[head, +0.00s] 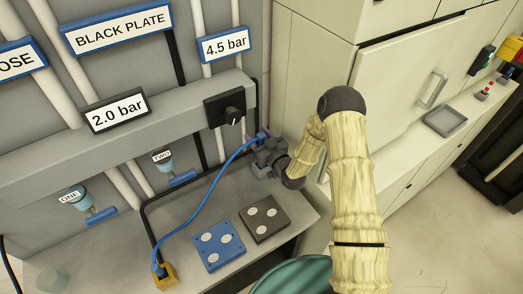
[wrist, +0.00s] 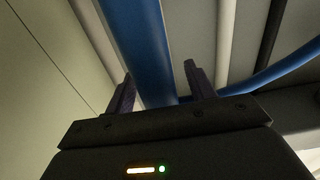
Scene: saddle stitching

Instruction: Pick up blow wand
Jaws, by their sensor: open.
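My gripper (head: 264,150) is at the back right of the grey bench, close to the wall panel. In the wrist view its two dark fingers (wrist: 158,70) stand apart, open. A thick blue bar or tube (wrist: 139,35) runs between the fingers, not clamped; I cannot tell whether it touches either one. A blue hose (head: 200,194) runs from a yellow fitting (head: 165,274) on the bench up to my gripper; it also shows in the wrist view (wrist: 285,68). The blow wand is not clearly distinguishable; the blue bar may be it, and my gripper hides that spot in the head view.
A blue plate (head: 219,260) and a dark plate (head: 280,231), each with pale discs, lie on the bench (head: 130,240). A pale cabinet (head: 300,60) stands close on the right. Vertical pipes stand behind.

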